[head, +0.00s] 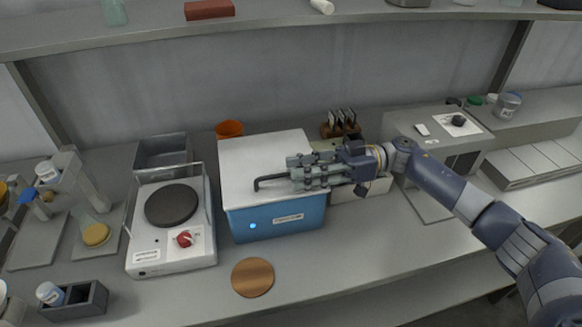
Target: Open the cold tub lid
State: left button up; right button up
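The cold tub (278,219) is a blue box with a small light and a white label on its front. Its white lid (262,157) lies flat on top, closed. A dark bar handle (269,180) runs along the lid near its front edge. My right gripper (291,171) reaches in from the right, over the right half of the lid. Its fingers point left and cover the right end of the handle. I cannot tell whether they touch or grip the bar. My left gripper is not in view.
A hot plate (171,249) stands close on the tub's left, with a grey tray (163,153) behind it. An orange cup (229,129) stands behind the tub. A wooden disc (252,277) lies in front. A shelf (290,28) spans above. The front counter right of the disc is clear.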

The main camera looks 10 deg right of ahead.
jog(key=shift+a, duration=1.25)
grip_shut()
